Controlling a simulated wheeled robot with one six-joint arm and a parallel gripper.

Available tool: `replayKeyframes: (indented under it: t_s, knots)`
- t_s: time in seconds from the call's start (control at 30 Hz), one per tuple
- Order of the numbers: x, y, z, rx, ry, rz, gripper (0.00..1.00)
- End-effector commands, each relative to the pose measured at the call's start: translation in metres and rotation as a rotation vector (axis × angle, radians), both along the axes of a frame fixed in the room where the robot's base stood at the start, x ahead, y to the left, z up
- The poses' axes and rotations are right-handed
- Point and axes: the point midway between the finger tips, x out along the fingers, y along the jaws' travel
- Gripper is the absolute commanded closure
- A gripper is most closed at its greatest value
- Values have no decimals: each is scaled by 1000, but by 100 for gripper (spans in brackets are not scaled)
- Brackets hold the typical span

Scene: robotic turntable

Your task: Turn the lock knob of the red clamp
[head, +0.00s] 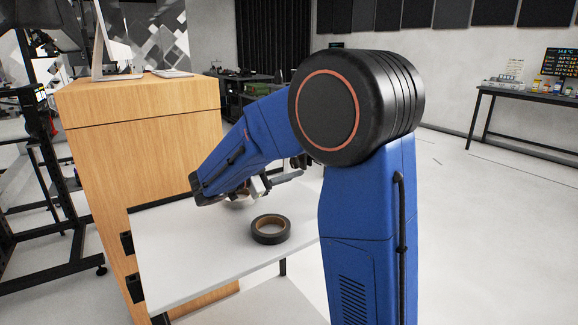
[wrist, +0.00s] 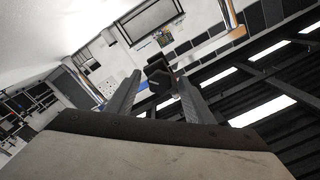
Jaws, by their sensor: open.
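My gripper (head: 282,180) is low over a white shelf, partly behind my blue arm in the head view. In the wrist view its two grey fingers (wrist: 159,79) are apart. A small dark blocky part (wrist: 158,69) shows between and just beyond the fingertips; it could be a knob, but I cannot tell whether it is touched. No red clamp can be made out clearly in either view. My arm may hide it in the head view.
A black tape roll (head: 258,237) lies on the white shelf (head: 190,262), in front of my gripper. A wooden cabinet (head: 150,130) stands at the left of the shelf. A dark table (head: 520,98) with small items stands at the far right. The floor between is clear.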

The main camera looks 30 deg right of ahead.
Motion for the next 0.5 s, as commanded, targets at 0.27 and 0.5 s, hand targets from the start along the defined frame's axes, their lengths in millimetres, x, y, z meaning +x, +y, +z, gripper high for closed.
replayKeyframes:
  t_s: [0.27, 0.5]
  knots:
    - [0, 28, 0, 0, 0, 4, 52]
    - [-3, 72, 0, 0, 0, 3, 52]
